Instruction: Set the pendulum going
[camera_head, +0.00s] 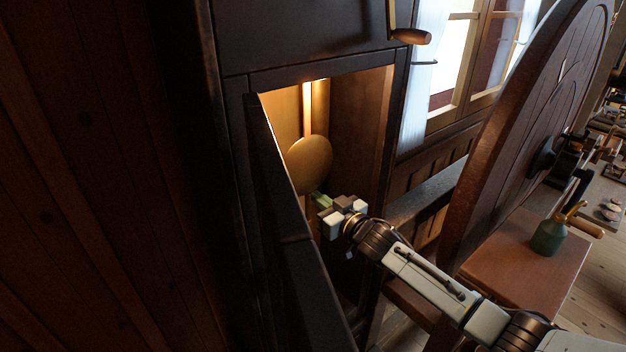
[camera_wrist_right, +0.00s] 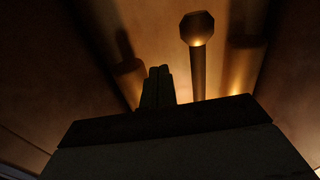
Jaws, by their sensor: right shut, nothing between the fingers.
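The pendulum shows in the head view as a round brass bob (camera_head: 310,160) on a rod, hanging inside a lit, dark wooden clock case (camera_head: 235,110). My right gripper (camera_head: 321,200) reaches into the case opening from the right. Its greenish fingertips are just below the bob's lower right edge. Whether they touch it I cannot tell. In the right wrist view the fingers (camera_wrist_right: 158,88) are together and empty. Beyond them is a rod with a faceted end (camera_wrist_right: 197,28); I cannot tell whether this is part of the pendulum. My left gripper is not in view.
The open case door (camera_head: 275,170) stands close left of my right gripper. The case's inner right wall (camera_head: 362,125) is on the other side. A large wooden wheel (camera_head: 525,120) stands right of the case, near a green bottle (camera_head: 549,237) on a wooden top (camera_head: 530,260).

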